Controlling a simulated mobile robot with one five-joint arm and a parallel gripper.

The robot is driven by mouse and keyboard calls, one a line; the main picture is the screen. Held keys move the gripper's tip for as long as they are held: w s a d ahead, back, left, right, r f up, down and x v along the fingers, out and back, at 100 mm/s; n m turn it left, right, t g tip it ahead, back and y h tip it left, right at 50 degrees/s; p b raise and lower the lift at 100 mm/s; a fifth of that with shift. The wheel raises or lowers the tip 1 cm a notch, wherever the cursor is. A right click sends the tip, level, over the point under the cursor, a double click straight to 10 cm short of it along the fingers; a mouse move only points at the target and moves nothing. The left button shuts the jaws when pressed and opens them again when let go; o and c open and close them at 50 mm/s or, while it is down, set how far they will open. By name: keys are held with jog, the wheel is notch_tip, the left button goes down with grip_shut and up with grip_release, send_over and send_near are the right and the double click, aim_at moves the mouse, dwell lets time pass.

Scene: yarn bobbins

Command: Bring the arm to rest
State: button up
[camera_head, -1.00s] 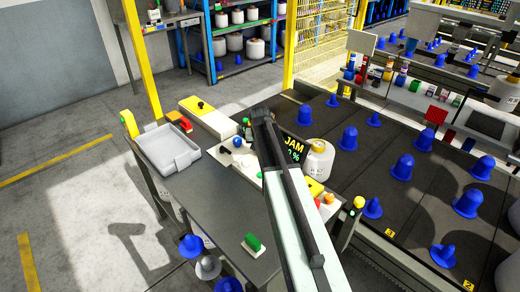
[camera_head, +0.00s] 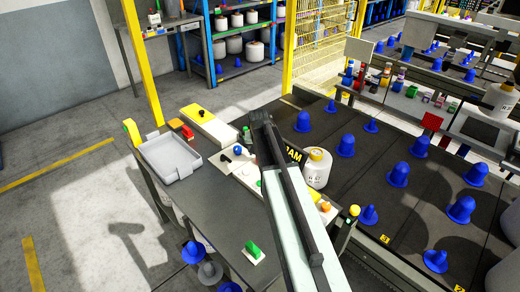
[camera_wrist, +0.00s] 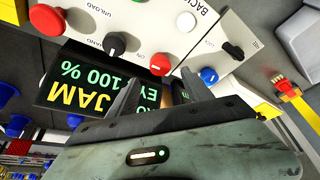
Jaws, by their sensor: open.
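My gripper (camera_head: 260,116) hangs over the control panel on the dark workbench (camera_head: 215,222), with my arm reaching up from the bottom of the head view. The fingers lie in front of the black JAM display (camera_wrist: 75,90), which shows green and yellow text and is partly covered by my gripper. The white control panel (camera_wrist: 170,30) with knobs and buttons is beyond the fingers. I cannot tell whether the fingers touch anything.
A grey tray (camera_head: 168,158) sits at the bench's left end. A white yarn bobbin (camera_head: 317,168) stands right of my arm. Several blue cones, such as one blue cone (camera_head: 397,175), stand on the dark conveyor. A yellow post (camera_head: 141,62) rises behind the bench. Floor at left is clear.

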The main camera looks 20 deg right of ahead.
jog(key=shift+v, duration=0.8)
